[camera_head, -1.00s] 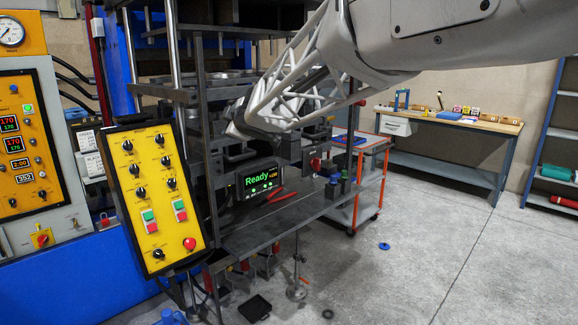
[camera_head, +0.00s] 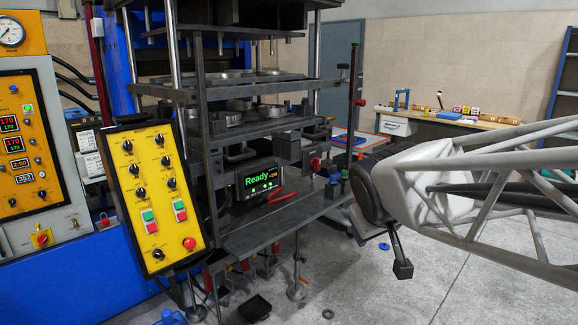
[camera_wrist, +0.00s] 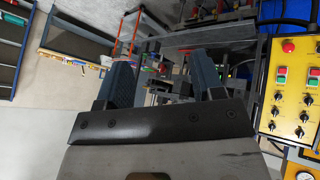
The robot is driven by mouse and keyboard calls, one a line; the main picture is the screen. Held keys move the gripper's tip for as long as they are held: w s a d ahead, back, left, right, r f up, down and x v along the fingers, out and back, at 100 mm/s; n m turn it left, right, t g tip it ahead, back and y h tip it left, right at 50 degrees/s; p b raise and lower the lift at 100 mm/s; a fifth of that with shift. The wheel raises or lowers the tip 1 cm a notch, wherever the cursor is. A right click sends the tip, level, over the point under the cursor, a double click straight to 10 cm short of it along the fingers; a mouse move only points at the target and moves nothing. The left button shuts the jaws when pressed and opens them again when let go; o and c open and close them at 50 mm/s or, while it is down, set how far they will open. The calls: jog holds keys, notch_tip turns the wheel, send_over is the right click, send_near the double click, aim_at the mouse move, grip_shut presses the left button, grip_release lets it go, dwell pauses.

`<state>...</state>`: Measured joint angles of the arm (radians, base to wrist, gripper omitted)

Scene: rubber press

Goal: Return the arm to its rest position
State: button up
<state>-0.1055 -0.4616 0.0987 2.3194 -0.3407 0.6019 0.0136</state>
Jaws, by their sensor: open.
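My arm reaches in from the right in the head view. My gripper (camera_head: 402,268) hangs at its near end, right of the press and clear of it; only one finger shows clearly there. In the wrist view my gripper (camera_wrist: 163,84) shows two blue padded fingers set wide apart, with nothing held between them. The press (camera_head: 240,85) stands at the left and middle with its dark plates stacked on posts. Its small screen (camera_head: 262,180) reads "Ready". The trolley behind my arm is mostly hidden.
A yellow control panel (camera_head: 152,200) stands in front of the press. A workbench (camera_head: 445,122) is at the back wall. A blue shelf (camera_head: 560,75) is at the far right. The grey floor (camera_head: 330,285) is open on the right, with a few small items lying on it.

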jog(key=s+d+f+m+g, duration=0.1)
jog(key=s+f, duration=0.3)
jog(key=s, duration=0.5)
jog(key=s+d+f+m+g+y, duration=0.1)
jog(key=s+f+m+g, duration=0.1)
jog(key=s+f, duration=0.3)
jog(key=shift+s+m+g+y, duration=0.35)
jog(key=shift+s+g, duration=0.35)
jog(key=shift+s, duration=1.15)
